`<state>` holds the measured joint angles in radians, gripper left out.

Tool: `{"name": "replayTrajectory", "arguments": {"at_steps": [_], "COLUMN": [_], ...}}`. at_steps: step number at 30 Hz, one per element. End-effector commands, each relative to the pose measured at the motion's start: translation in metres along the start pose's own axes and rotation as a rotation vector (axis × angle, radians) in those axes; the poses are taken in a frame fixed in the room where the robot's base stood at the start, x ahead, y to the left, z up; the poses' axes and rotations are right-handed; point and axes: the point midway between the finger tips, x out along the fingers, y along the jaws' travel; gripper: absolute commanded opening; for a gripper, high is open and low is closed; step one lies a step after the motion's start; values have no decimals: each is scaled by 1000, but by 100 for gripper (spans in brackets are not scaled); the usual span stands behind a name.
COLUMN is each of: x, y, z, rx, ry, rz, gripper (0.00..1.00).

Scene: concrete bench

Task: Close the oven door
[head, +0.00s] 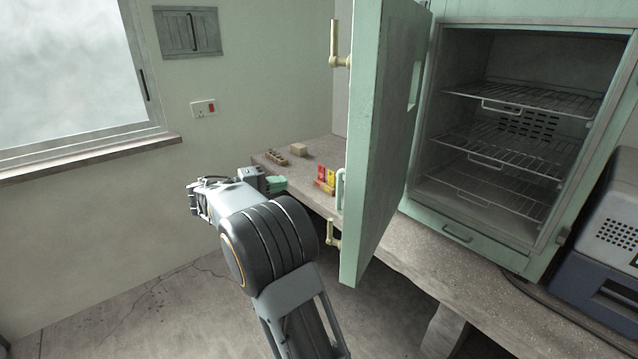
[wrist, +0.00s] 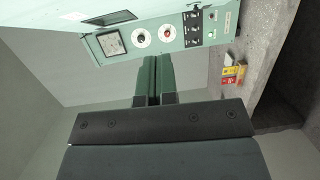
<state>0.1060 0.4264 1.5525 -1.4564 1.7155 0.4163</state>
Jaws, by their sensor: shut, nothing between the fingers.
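The green oven (head: 455,230) stands on the bench with its chamber open, showing several wire racks. Its thick green door (head: 372,150) is swung wide open towards me, nearly edge-on in the head view. Cream latch fittings (head: 340,45) and a pale green handle (head: 340,190) show along the door's left side. My gripper (head: 276,183) is left of the door, over the bench end, apart from the door. In the wrist view its green fingers (wrist: 152,82) are shut and empty. Beyond them is a green panel with dials and a meter (wrist: 150,38); I cannot tell which part carries it.
Red and yellow boxes (head: 326,178), a small beige block (head: 298,149) and a small brown rack (head: 275,158) sit on the bench (head: 440,250) left of the door. A grey-blue appliance (head: 600,250) stands right of the oven. The floor at left is clear.

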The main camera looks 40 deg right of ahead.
Motion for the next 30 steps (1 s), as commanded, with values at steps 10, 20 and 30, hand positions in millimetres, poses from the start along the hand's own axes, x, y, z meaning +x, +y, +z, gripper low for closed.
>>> {"name": "replayTrajectory", "arguments": {"at_steps": [10,20,30], "x": [46,104,124], "y": [5,8,6], "z": [-5,-2,21], "rx": [12,11,11], "ry": [-9,-6,-3], "rz": [42,40,40], "gripper": [0,0,0]}}
